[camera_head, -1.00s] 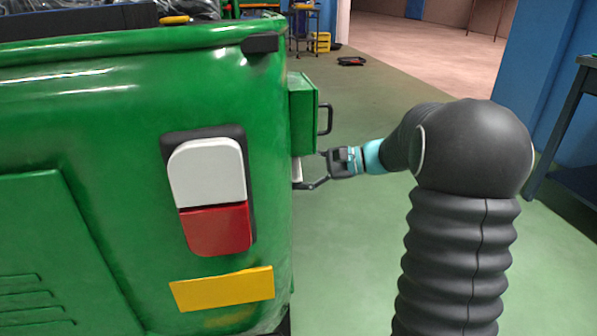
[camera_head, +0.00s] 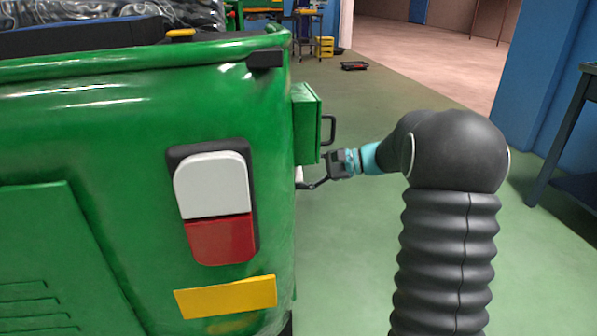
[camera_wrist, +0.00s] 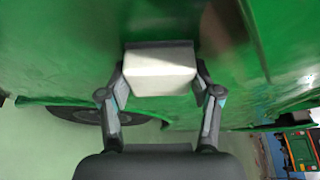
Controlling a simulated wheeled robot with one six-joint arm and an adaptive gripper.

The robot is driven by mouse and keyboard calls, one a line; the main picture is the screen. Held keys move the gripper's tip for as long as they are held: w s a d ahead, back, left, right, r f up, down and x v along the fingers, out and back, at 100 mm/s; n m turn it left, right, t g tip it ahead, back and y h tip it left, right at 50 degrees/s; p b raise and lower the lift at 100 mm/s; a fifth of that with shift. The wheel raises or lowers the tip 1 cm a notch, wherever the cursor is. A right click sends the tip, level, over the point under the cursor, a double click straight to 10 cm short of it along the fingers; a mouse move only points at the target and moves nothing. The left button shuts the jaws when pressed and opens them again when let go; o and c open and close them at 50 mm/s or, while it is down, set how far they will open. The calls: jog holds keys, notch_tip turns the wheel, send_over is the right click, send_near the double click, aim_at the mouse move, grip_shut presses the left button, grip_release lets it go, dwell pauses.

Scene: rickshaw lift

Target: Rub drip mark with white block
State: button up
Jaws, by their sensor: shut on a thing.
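The white block (camera_wrist: 160,72) is between the two fingers of my gripper (camera_wrist: 161,90) in the wrist view. My gripper is shut on it, and the block faces the green body panel (camera_wrist: 60,50). I cannot tell for sure whether block and panel touch. In the head view my gripper (camera_head: 312,182) is at the side of the green rickshaw (camera_head: 120,130), just below a green box with a black handle. Only a sliver of the block (camera_head: 299,174) shows there. The drip mark is not visible; the block or the rickshaw's corner may hide it.
The green side box (camera_head: 306,125) with its black handle (camera_head: 329,130) juts out just above my gripper. The tail light (camera_head: 213,200) and yellow plate (camera_head: 226,297) are on the rear. A dark wheel (camera_wrist: 85,114) shows below the panel. Green floor is free to the right.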

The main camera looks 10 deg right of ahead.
jog(key=shift+d+p, duration=0.65)
jog(key=shift+d, duration=2.2)
jog(key=shift+d, duration=0.1)
jog(key=shift+d+p, duration=0.35)
jog(key=shift+d, duration=1)
